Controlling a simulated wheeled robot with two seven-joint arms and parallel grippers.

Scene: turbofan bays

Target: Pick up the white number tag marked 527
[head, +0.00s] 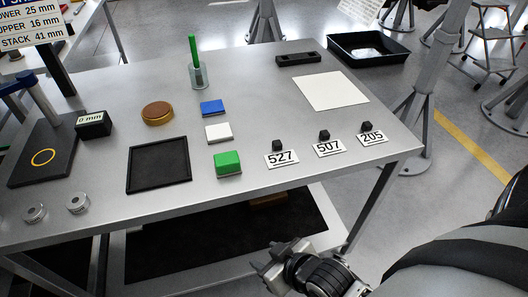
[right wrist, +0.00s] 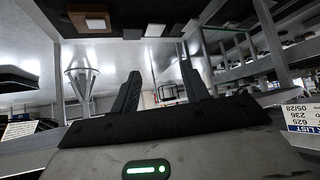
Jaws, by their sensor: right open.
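The white number tag marked 527 (head: 282,160) lies flat near the front edge of the grey table, with a small black block (head: 277,145) on its back part. It is the leftmost of three such tags. The tags marked 507 (head: 329,149) and 205 (head: 372,139) lie to its right. My right gripper (head: 266,268) is in front of the table and apart from the tag. Its two dark fingers stand open and empty in the right wrist view (right wrist: 160,78). My left gripper is not in view.
A green block (head: 228,164) sits left of the tag, with white and blue blocks behind it. A black tray (head: 160,164) lies farther left. A white sheet (head: 330,91) lies behind the tags. The table's front edge (head: 330,170) lies between my right gripper and the tags.

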